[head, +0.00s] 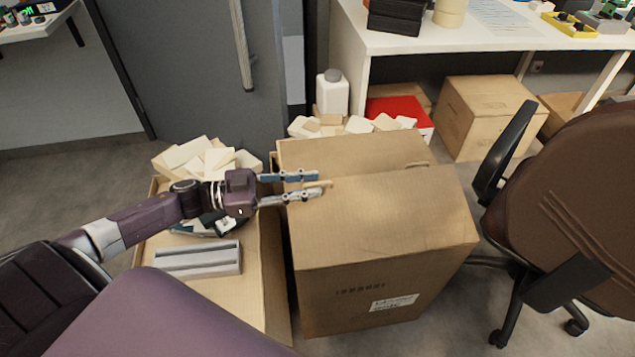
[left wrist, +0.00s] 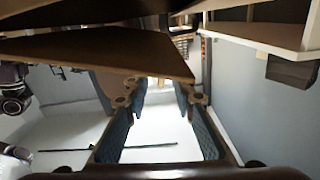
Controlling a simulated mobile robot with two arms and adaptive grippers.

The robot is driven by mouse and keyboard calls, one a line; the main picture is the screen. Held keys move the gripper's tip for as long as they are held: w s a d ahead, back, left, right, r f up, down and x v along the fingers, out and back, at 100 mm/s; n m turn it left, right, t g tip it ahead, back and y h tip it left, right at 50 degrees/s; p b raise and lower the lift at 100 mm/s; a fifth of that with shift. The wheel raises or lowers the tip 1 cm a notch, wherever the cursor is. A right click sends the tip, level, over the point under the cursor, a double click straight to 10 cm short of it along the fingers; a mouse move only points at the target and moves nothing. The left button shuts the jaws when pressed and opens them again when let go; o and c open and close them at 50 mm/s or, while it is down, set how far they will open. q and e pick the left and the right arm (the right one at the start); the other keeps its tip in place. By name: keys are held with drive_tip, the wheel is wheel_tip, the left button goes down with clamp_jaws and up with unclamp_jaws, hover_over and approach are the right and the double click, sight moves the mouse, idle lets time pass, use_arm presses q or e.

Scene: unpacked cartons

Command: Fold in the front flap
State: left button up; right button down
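A large brown carton (head: 380,285) stands on the floor in the middle of the head view, with printing and a white label on its near side. The broad near top panel, apparently the front flap (head: 400,215), lies across the top. A far top panel (head: 350,152) lies behind it, with a seam between them. My left gripper (head: 312,187) reaches over the carton's left edge near this seam. Its fingers are apart. In the left wrist view the gripper (left wrist: 158,95) is open with nothing clearly between the fingers, and a brown cardboard panel (left wrist: 95,52) spans above them. My right gripper is out of view.
A brown chair (head: 580,200) stands close on the right. A white desk (head: 450,38), another carton (head: 490,115) and a white bottle (head: 332,95) are behind.

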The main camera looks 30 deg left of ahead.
use_arm(q)
drive_tip(key=shift+x, duration=1.15)
clamp_jaws()
drive_tip(key=shift+f, duration=0.1)
